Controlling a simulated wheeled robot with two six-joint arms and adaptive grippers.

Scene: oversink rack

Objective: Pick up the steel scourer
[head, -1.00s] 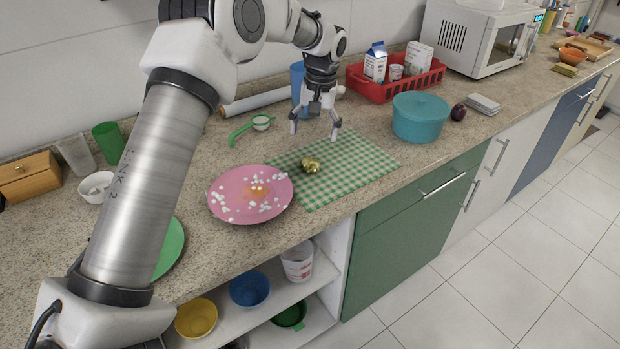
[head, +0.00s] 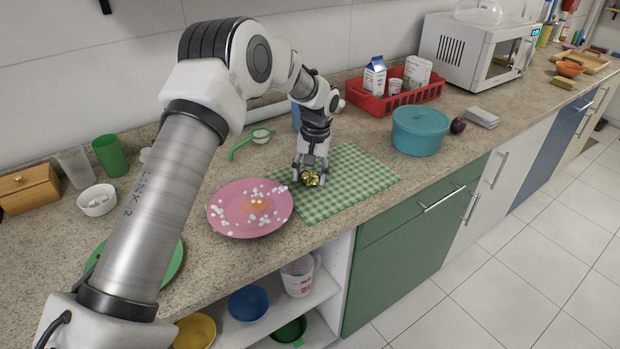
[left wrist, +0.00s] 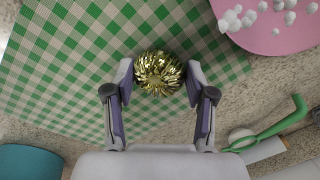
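The steel scourer (head: 312,178) is a shiny gold ball on the green checked cloth, beside the pink plate. My left gripper (head: 309,180) is down at the cloth with a finger on each side of the scourer. In the left wrist view the scourer (left wrist: 159,73) fills the space between the two fingertips (left wrist: 159,80), which appear to touch its sides. The gripper looks shut on it. Whether the scourer is clear of the cloth cannot be told. My right gripper is not in view.
The pink plate (head: 236,222) with white bits is close on the left. The checked cloth (head: 350,180) is bare to the right. A teal pot (head: 420,135) and a red basket (head: 405,98) stand beyond. A green-handled strainer (head: 245,145) lies behind.

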